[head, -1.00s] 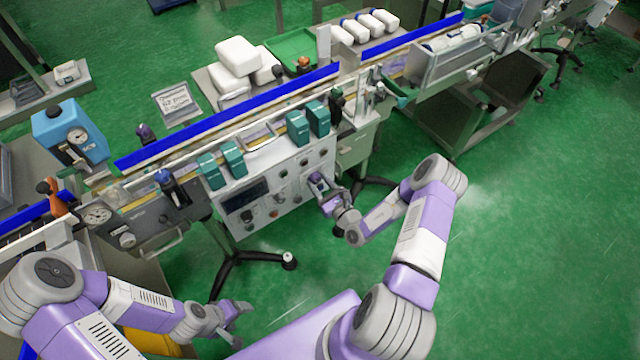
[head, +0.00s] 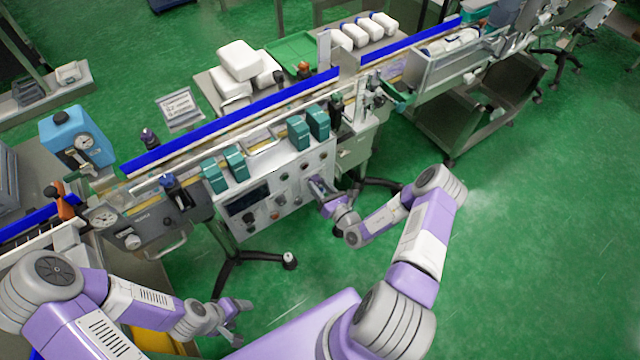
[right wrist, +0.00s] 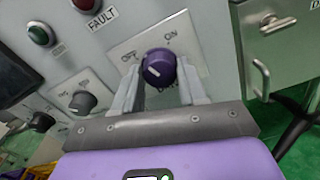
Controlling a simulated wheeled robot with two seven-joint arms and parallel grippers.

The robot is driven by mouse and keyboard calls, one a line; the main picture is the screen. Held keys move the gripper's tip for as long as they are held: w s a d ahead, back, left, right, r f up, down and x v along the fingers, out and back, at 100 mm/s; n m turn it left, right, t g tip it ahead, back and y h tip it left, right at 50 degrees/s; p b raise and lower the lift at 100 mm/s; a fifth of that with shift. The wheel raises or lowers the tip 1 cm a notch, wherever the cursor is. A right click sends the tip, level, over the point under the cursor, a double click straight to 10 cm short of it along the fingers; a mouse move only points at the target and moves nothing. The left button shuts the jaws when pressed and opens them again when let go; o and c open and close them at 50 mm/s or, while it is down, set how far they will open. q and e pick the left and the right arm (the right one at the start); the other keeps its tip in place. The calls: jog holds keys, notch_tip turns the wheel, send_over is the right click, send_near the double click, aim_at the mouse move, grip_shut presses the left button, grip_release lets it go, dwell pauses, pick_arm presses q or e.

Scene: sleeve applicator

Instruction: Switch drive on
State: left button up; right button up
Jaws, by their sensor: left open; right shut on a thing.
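A purple rotary knob (right wrist: 158,68) stands on a pale plate on the control panel (head: 292,163). In the right wrist view the plate reads OFF at the knob's upper left and ON at its upper right; a lower label is partly hidden. My right gripper (head: 318,187) is at the panel's right part, its two fingers on either side of the knob and shut on it. Which label the knob points to is unclear. My left gripper (head: 238,318) is open and empty, low over the floor, away from the panel.
A black knob (right wrist: 82,102), a green button (right wrist: 40,34) and a FAULT label (right wrist: 102,22) lie left of the purple knob. A metal cabinet with a handle (right wrist: 262,80) is to the right. The conveyor with blue rails (head: 230,120) runs behind the panel. Green floor is clear at right.

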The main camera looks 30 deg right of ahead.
jog(key=m+p, duration=0.1)
jog(key=m, duration=0.2)
jog(key=m+p, duration=0.1)
jog(key=m, duration=0.2)
jog(key=shift+m, duration=0.3)
jog(key=m+p, duration=0.1)
jog(key=m, duration=0.2)
jog(key=shift+f+m, duration=0.1)
jog(key=shift+m, duration=1.7)
jog(key=o, duration=1.1)
jog(key=shift+c, duration=0.2)
jog(key=shift+s, duration=0.1)
